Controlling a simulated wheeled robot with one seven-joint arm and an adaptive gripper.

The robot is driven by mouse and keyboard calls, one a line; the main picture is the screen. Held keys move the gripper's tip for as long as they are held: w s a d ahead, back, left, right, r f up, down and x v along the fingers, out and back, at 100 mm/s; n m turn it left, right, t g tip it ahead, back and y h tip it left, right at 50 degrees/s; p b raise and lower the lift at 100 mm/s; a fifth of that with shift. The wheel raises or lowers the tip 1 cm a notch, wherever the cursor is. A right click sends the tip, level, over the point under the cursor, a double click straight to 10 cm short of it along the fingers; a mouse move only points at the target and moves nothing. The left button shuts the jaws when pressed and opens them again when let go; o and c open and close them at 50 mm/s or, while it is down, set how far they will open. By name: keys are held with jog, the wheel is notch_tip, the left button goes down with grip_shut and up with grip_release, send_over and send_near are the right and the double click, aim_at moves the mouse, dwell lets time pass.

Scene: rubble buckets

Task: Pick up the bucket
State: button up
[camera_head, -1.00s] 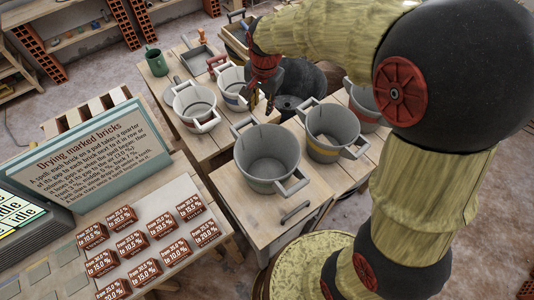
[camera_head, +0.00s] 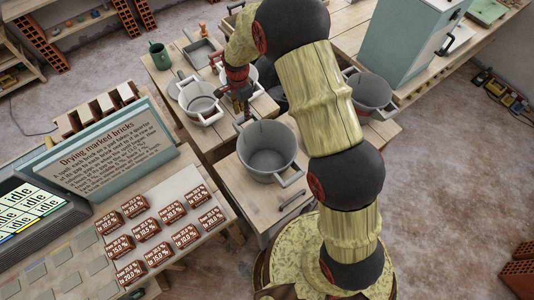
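Several grey buckets stand on wooden tables. The nearest bucket (camera_head: 263,160) is upright on the front table, with handles on its sides. Another bucket (camera_head: 201,113) stands to its upper left, and one at the right (camera_head: 371,91) shows partly past my arm. A further bucket (camera_head: 252,73) is mostly hidden behind my gripper and wrist. My gripper (camera_head: 241,112) points down between the nearest bucket and the upper-left one, close to the nearest bucket's far handle. Its fingers are too small to tell whether they are open or touching that handle.
A sign (camera_head: 115,150) and rows of labelled bricks (camera_head: 146,229) stand on the left bench. A green mug (camera_head: 158,57) and grey tray (camera_head: 198,52) sit on the back table. A teal cabinet (camera_head: 404,42) stands at upper right. Floor at right is open.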

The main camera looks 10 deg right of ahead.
aim_at(243, 118)
notch_tip(243, 118, down, 5)
jog(key=shift+w+p, duration=0.15)
jog(key=shift+p, duration=0.25)
grip_shut()
dwell(0.7)
